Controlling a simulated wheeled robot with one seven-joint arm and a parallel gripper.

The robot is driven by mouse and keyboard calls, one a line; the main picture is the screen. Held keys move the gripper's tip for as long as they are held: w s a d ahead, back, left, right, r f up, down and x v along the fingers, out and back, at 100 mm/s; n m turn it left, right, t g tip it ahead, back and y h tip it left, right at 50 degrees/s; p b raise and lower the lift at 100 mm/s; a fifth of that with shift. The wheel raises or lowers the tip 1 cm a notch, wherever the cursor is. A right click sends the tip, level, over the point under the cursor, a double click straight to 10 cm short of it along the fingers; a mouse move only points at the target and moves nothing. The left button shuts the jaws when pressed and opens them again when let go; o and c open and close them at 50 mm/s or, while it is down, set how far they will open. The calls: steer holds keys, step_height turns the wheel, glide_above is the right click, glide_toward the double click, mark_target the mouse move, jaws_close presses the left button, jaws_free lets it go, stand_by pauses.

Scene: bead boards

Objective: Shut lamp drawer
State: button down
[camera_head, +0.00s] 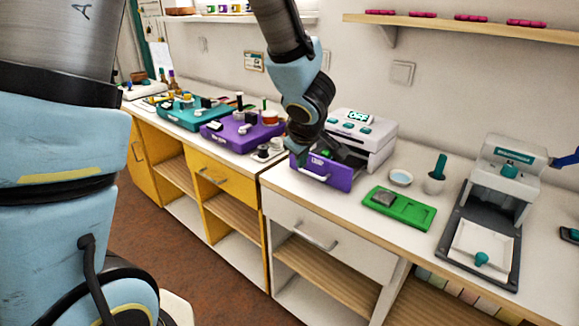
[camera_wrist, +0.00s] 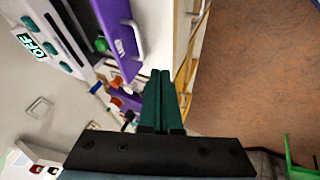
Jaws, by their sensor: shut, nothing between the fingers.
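The lamp drawer has a purple front (camera_head: 322,173) with a white handle and sticks out of a white machine (camera_head: 362,136). Something green shows inside it. In the wrist view the drawer front (camera_wrist: 122,42) and the machine (camera_wrist: 62,28) with its "OFF" display lie at upper left. My gripper (camera_head: 299,160) is at the drawer's left end in the head view, overlapping its edge. In the wrist view my gripper (camera_wrist: 161,73) has its dark green fingers together, empty, pointing past the drawer front. I cannot tell whether they touch the drawer.
A purple box (camera_head: 243,132) and a teal box (camera_head: 190,113) with knobs stand left on the counter. A green tray (camera_head: 398,208), a small bowl (camera_head: 400,178) and a white-and-grey press (camera_head: 490,205) stand right. A white counter drawer (camera_head: 330,243) is below.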

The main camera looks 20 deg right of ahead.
steer(key=x, duration=0.3)
steer(key=d+b+x, duration=0.1)
steer(key=x, duration=0.3)
steer(key=d+r+b+x, duration=0.1)
steer(key=x, duration=0.3)
steer(key=shift+w+d+f, duration=0.2)
steer(key=shift+w, duration=0.25)
steer(key=shift+w+d+f, duration=0.15)
steer(key=shift+w+d, duration=0.05)
steer(key=shift+d, duration=0.15)
